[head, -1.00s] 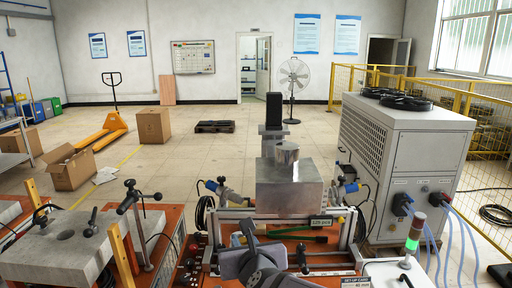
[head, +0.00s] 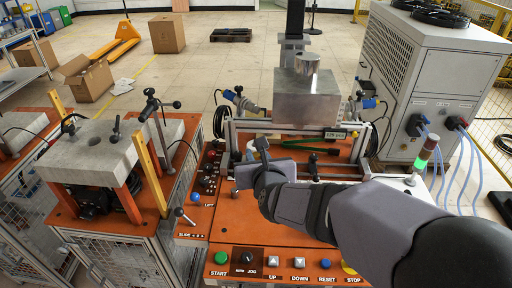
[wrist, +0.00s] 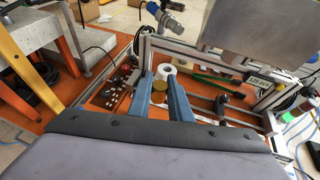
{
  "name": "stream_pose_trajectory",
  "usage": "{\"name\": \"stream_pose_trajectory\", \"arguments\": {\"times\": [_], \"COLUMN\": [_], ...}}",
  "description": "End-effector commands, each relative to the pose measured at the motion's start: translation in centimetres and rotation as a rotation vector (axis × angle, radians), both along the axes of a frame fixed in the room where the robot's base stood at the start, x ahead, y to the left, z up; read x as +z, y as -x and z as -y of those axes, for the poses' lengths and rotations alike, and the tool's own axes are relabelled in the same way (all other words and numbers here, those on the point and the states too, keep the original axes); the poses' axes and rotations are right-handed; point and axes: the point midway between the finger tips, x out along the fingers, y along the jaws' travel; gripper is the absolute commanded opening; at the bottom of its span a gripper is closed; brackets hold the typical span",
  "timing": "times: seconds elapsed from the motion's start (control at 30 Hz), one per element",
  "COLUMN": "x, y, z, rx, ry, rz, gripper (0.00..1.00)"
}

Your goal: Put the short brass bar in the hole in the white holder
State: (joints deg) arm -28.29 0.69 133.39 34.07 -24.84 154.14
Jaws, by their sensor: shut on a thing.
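My gripper (wrist: 166,90) is shut on the short brass bar (wrist: 160,86), whose round golden end shows between the two blue-grey fingers in the wrist view. I cannot tell the height gap between bar and holder. In the head view my gripper (head: 262,152) is over the orange bench inside the metal frame, and it hides most of the bar and holder.
A large metal block (head: 306,108) stands behind the frame. A green-handled tool (head: 305,144) lies to the right of my gripper. A dark control box (wrist: 118,95) is on the left in the wrist view. A signal lamp (head: 424,155) stands at the right.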

Motion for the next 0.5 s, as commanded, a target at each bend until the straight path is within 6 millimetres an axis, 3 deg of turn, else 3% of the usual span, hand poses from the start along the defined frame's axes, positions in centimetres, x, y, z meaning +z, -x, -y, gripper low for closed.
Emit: {"name": "stream_pose_trajectory", "arguments": {"times": [0.07, 0.23, 0.5], "x": [-2.5, -5.3, -7.1], "y": [-0.1, -2.1, -8.4], "z": [-0.4, -2.0, -4.4], "rx": [0.006, 0.005, -0.106], "ry": [0.008, 0.004, -0.004], "rz": [-0.013, -0.007, 0.001], "gripper": [0.0, 0.0, 0.0]}}
